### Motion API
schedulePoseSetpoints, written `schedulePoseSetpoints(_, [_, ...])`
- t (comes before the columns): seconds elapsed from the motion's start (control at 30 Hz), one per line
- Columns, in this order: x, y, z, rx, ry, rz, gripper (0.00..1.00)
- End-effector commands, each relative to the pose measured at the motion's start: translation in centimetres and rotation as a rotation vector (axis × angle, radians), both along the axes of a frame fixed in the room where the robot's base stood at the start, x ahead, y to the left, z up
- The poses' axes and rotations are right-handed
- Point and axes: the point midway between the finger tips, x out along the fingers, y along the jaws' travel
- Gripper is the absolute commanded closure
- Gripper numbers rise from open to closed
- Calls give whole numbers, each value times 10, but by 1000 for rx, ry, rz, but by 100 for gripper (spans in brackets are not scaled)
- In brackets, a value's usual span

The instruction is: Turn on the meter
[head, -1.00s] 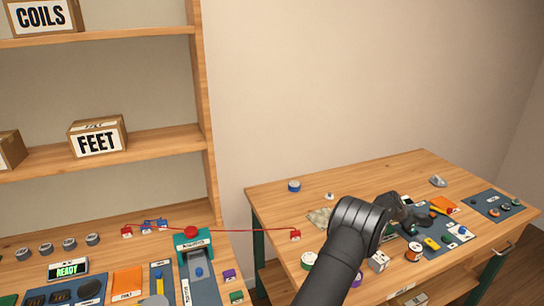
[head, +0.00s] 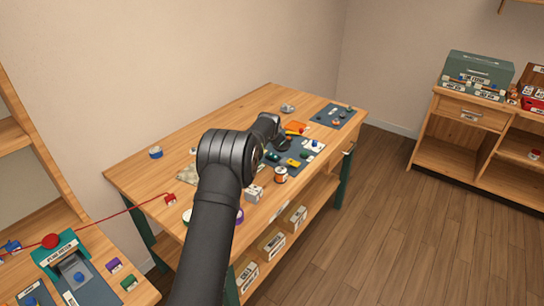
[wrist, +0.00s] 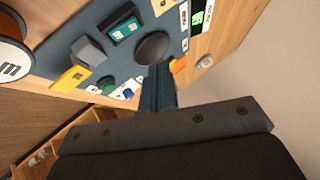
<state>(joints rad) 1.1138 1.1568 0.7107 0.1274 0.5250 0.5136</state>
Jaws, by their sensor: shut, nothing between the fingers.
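No part in view can be surely told as the meter. In the wrist view a small panel with a green lit display (wrist: 198,17) lies at the top edge, partly cut off; I cannot tell if it is the meter. A dark round knob (wrist: 153,47) on a blue-grey mat (wrist: 62,22) is just beyond my gripper (wrist: 156,90). My gripper is shut and empty, its fingers near the knob; contact cannot be told. In the head view my wrist (head: 268,126) is over the table's far half and hides part of the mat.
A spool (wrist: 14,55) stands at the left. A second mat (head: 334,116) lies at the table's far end. The table's left part is fairly clear.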

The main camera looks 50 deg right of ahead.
Motion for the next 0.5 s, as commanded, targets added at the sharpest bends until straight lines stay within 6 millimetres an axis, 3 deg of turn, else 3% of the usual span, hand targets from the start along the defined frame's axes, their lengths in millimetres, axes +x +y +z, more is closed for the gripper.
schedulePoseSetpoints(0.2, [-2, -4, 25, 1, -102, 5, 100])
schedulePoseSetpoints(0.5, [-2, -5, 33, -1, -131, 7, 100])
